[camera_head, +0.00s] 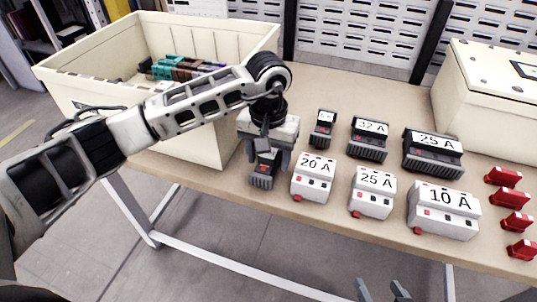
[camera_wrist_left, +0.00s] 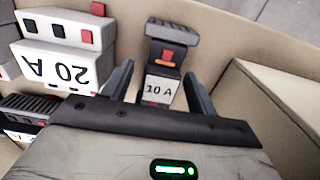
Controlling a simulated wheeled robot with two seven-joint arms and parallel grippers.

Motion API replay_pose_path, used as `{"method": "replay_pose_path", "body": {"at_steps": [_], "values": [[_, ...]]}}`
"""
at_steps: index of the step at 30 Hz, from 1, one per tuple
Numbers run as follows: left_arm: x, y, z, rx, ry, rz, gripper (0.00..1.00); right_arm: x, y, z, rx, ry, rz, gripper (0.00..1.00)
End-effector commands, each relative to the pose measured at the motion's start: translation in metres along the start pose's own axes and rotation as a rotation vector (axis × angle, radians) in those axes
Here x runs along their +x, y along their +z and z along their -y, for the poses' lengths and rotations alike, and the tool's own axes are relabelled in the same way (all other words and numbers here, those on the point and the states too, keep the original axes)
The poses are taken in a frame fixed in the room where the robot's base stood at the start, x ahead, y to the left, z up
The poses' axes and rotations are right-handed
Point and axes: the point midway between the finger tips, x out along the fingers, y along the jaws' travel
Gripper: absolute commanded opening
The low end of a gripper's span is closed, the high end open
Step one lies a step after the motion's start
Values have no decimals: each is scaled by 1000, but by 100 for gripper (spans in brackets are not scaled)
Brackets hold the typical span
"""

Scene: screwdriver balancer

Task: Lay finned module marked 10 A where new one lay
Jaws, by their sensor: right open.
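The dark finned module marked 10 A (camera_wrist_left: 163,82) stands between the fingers of my left gripper (camera_wrist_left: 160,90) in the left wrist view, with a visible gap beside the left finger. In the head view the module (camera_head: 263,165) is below my left gripper (camera_head: 268,145), near the table's front edge, left of the white 20 A module. My left gripper is open around it. A white module marked 10 A (camera_head: 443,210) sits at the right of the front row. My right gripper (camera_head: 382,292) is open and empty at the bottom edge of the head view.
White modules marked 20 A (camera_head: 313,178) and 25 A (camera_head: 373,192) share the front row. Behind are dark finned modules: a small one (camera_head: 323,128), 32 A (camera_head: 368,140) and 25 A (camera_head: 433,153). Several red pieces lie right. A cream bin (camera_head: 215,140) stands left, a cream box (camera_head: 480,100) back right.

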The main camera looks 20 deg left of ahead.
Motion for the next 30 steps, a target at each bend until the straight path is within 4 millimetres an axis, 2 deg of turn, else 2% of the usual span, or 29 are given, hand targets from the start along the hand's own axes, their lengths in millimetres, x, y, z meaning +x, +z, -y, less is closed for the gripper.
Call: {"method": "replay_pose_path", "body": {"at_steps": [7, 11, 14, 24, 30], "values": [[0, 0, 0, 0, -1, 1, 58, 0, 1, -1, -3, 1, 2, 58], [-10, -1, 0, 0, -1, -3, 58, 0, 2, -1, -3, 1, 2, 58], [-26, -1, 1, 0, -1, -6, 58, 1, 3, -1, -3, 0, 2, 58], [-108, -1, 0, 0, 0, -6, 58, 3, 5, -1, 3, -3, -1, 58], [-143, 0, 0, 0, 0, -3, 58, 2, 3, 0, 4, -5, -5, 58]]}}
